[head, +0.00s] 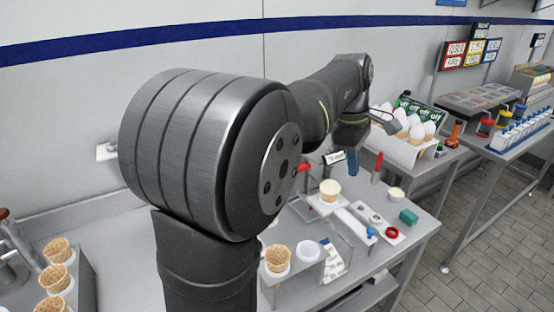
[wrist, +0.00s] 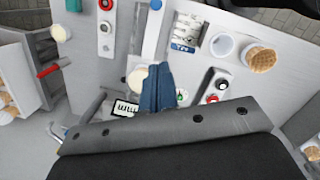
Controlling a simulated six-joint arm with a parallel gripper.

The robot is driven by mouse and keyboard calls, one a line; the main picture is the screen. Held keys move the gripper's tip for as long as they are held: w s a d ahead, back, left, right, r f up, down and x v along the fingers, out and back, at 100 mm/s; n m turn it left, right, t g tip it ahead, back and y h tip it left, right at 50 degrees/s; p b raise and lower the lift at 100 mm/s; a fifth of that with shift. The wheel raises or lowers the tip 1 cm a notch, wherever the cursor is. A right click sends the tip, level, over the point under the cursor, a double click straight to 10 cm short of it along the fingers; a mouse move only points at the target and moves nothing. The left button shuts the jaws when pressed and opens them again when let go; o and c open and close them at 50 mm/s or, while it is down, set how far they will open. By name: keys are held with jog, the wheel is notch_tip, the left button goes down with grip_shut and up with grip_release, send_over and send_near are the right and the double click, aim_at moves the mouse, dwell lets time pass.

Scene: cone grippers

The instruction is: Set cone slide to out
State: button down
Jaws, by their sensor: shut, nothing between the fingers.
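A white bar with a blue knob (head: 371,232) at its front end lies on the white worktop in the head view; it looks like the cone slide, though no label on it is readable. In the wrist view the blue knob (wrist: 156,4) is at the top edge, with the white bar (wrist: 150,35) running down toward my fingers. A cream round top (head: 330,190) stands by the bar's back end. My gripper (head: 353,163) is shut and empty, above the worktop behind the knob. Its blue fingers (wrist: 157,85) hide part of the bar's near end in the wrist view.
A panel with a red button (head: 392,233) lies right of the bar, near a green block (head: 408,216). A cone (head: 278,258) stands in a holder front left. A red-handled piece (head: 376,168) stands behind. A tray of white-topped cones (head: 405,147) is at back right.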

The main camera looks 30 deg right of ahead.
notch_tip(320, 180, down, 5)
jog(key=w+g, duration=0.2)
jog(key=w, duration=0.1)
send_over(364, 235)
jog(key=w+a, duration=0.1)
jog(key=w, duration=0.2)
jog(key=f, duration=1)
jog(key=shift+s+a+f, duration=0.1)
jog(key=shift+s+a, duration=0.1)
jog(key=shift+s, duration=0.05)
jog(key=shift+s+d+f, duration=0.1)
jog(key=shift+s+d, duration=0.2)
jog(key=shift+s, duration=0.15)
jog(key=s, duration=1)
